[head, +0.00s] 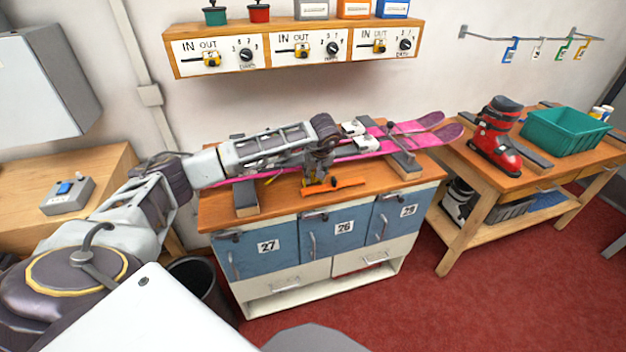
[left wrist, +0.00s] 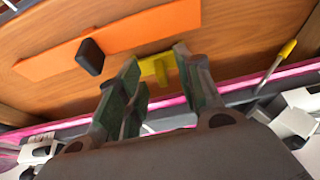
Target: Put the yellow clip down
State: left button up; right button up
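The yellow clip (head: 312,184) is at the near edge of the wooden bench top, low under my left gripper (head: 318,176). In the left wrist view the clip (left wrist: 157,68) shows between the fingertips of my left gripper (left wrist: 158,72), partly covered by them. The fingers stand apart, with a gap around the clip's narrow part. The clip looks to be at or very near the bench surface; exact contact is hard to see. An orange scraper-like strip (head: 345,184) lies beside it. My right gripper is not in view.
Pink skis (head: 410,127) lie along the bench behind my gripper, on dark supports. A yellow-handled tool (left wrist: 287,49) lies near the skis. On the right table stand a red ski boot (head: 495,140) and a green bin (head: 562,132). Blue lockers front the bench.

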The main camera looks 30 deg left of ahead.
pick_arm(q)
jog(key=shift+w+a+f, duration=0.15)
jog(key=shift+a+f, duration=0.05)
jog(key=shift+f, duration=0.45)
jog(key=shift+c, duration=0.2)
grip_shut()
